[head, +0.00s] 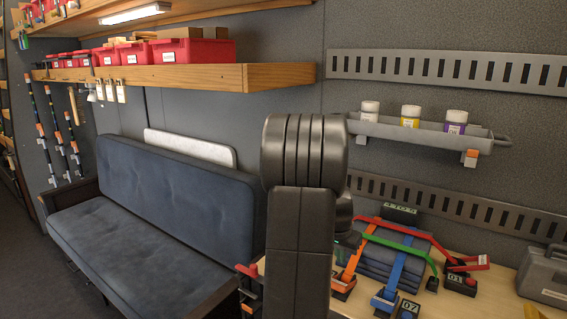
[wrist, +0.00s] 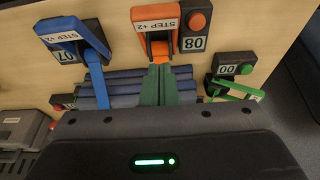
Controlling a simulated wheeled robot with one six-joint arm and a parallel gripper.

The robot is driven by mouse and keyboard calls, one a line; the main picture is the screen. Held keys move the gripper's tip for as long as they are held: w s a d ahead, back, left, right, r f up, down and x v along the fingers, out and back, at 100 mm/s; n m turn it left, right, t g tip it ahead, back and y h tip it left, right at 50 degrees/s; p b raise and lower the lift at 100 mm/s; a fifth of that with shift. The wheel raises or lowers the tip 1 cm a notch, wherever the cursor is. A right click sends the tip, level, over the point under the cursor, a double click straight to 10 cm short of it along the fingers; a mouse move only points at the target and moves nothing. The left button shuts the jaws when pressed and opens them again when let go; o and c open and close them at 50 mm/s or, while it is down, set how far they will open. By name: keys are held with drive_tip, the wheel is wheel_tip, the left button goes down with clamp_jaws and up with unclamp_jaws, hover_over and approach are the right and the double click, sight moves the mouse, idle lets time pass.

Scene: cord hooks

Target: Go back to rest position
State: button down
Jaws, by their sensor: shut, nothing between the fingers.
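My gripper (wrist: 155,120) shows in the wrist view as a dark housing with a green light across the bottom. My arm hides the middle of the head view. On the bench, a folded blue stack (head: 385,272) lies under crossing straps: a blue strap (head: 398,268), an orange strap (head: 356,255), a green strap (head: 390,240) and a red strap (head: 415,230). In the wrist view, the blue buckle (wrist: 70,35) and the orange buckle (wrist: 157,25) lie beyond the housing, beside blocks 07 and 08.
A rail shelf (head: 420,133) with several bottles is on the wall above the bench. A grey case (head: 543,275) stands at the right. A wooden shelf (head: 270,76) with red bins overhangs a blue sofa (head: 175,190) at the left. Open floor shows at far left.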

wheel_tip(320, 180, down, 5)
drive_tip(key=shift+w+r+b, duration=0.1)
drive_tip(key=shift+r+b, duration=0.1)
drive_tip(key=shift+b, duration=0.35)
drive_tip(key=shift+a+r+t+b, duration=0.15)
drive_tip(key=shift+t+b, duration=0.15)
drive_tip(key=shift+b, duration=0.6)
drive_tip(key=shift+s+a+b, duration=0.1)
drive_tip(key=shift+s+b, duration=0.1)
drive_tip(key=shift+b, duration=0.65)
drive_tip(key=b, duration=0.3)
drive_tip(key=s+a+t+h+b, duration=0.1)
drive_tip(key=b, duration=0.2)
drive_tip(key=shift+f, duration=0.3)
